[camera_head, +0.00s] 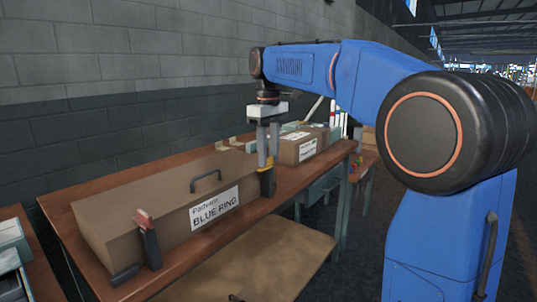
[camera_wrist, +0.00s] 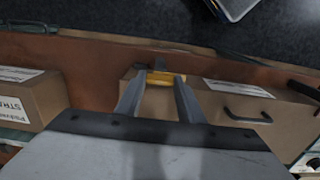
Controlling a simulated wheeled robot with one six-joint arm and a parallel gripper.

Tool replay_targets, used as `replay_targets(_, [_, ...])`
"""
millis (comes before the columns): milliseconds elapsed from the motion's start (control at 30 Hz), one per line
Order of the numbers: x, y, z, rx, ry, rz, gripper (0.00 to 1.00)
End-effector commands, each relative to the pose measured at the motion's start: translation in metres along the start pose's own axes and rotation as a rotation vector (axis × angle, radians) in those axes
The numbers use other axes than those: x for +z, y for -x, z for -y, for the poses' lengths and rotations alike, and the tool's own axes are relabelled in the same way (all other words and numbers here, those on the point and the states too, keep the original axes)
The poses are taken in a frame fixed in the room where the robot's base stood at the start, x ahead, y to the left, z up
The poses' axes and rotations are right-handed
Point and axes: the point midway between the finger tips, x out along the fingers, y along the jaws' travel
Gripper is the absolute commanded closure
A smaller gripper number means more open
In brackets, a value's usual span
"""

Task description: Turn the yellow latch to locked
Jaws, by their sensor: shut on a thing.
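The yellow latch (camera_head: 266,164) sits at the right end of the long brown box (camera_head: 150,212) labelled BLUE RING, on a dark bracket. My gripper (camera_head: 268,160) points down over it, with its fingers shut on the latch. In the wrist view the yellow latch (camera_wrist: 160,78) lies crosswise between the fingertips of my gripper (camera_wrist: 160,80). I cannot tell the exact angle of the latch against its bracket. A red latch (camera_head: 143,218) stands upright on a dark bracket at the box's left end.
The box has a dark handle (camera_head: 206,180) on its upper face. Another labelled carton (camera_head: 298,148) stands behind my gripper on the wooden bench (camera_head: 336,154). A lower shelf (camera_head: 255,262) is beneath. A grey block wall (camera_head: 130,80) runs behind the bench.

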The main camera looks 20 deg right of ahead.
Motion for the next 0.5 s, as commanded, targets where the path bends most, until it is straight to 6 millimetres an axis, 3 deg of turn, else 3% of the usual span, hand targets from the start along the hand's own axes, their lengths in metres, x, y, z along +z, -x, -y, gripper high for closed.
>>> replay_targets(267, [0.0, 0.0004, -0.0001, 0.0, -0.089, -0.001, 0.88])
replay_targets(500, [0.0, 0.0005, -0.0001, 0.001, -0.274, -0.001, 0.88])
